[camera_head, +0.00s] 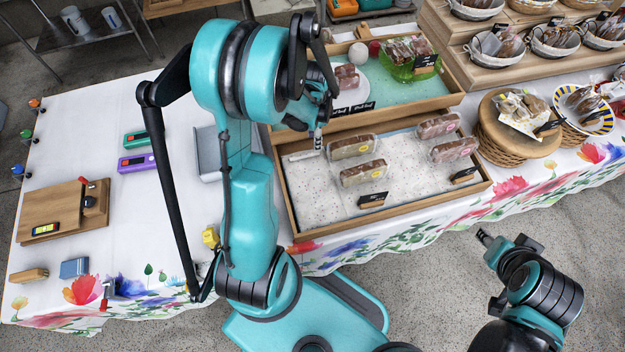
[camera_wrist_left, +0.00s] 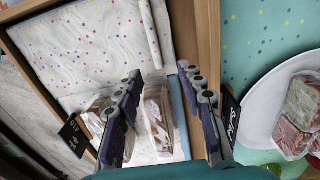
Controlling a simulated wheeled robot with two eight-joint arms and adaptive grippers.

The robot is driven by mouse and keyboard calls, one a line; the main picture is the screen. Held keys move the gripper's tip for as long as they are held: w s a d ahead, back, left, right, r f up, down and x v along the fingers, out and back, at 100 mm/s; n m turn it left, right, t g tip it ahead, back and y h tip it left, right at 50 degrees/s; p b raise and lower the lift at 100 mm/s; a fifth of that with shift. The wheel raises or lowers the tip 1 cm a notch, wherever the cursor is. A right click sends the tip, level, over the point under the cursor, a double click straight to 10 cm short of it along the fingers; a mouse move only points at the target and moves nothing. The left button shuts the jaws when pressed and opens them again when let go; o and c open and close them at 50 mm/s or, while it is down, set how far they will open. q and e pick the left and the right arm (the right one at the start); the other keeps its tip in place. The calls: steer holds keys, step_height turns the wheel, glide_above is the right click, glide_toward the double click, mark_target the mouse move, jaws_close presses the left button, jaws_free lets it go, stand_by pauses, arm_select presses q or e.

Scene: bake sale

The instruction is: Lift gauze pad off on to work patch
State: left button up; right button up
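No separate gauze pad can be told for sure. A thin white bar or roll (camera_head: 304,155) lies at the far left corner of the front wooden tray (camera_head: 387,220); it also shows in the left wrist view (camera_wrist_left: 150,35). The tray holds a white speckled liner (camera_head: 318,195) and wrapped slices (camera_head: 363,173). My left gripper (camera_head: 318,135) hangs over the tray's far left part. In the left wrist view its fingers (camera_wrist_left: 160,72) are apart, with a wrapped slice (camera_wrist_left: 157,118) below and between them. My right gripper (camera_head: 485,238) is empty, off the table's front; its fingers are too small to judge. No marked work patch is clear.
A rear tray (camera_head: 440,100) holds a white plate (camera_head: 352,95) and a green bowl (camera_head: 399,68). Left are a grey tray (camera_head: 205,155), a green device (camera_head: 136,139), a purple device (camera_head: 137,162) and a wooden board (camera_head: 62,200). White cloth between them is clear.

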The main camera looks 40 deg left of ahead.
mark_target(311, 153)
arm_select(q)
steer(key=f+b, duration=0.1)
steer(key=f, duration=0.1)
steer(key=s+f+b, duration=0.1)
steer(key=f, duration=0.2)
steer(key=shift+a+f, duration=0.1)
steer(key=shift+a, duration=0.05)
steer(key=shift+f+b, duration=0.3)
steer(key=shift+f, duration=0.3)
jaws_close()
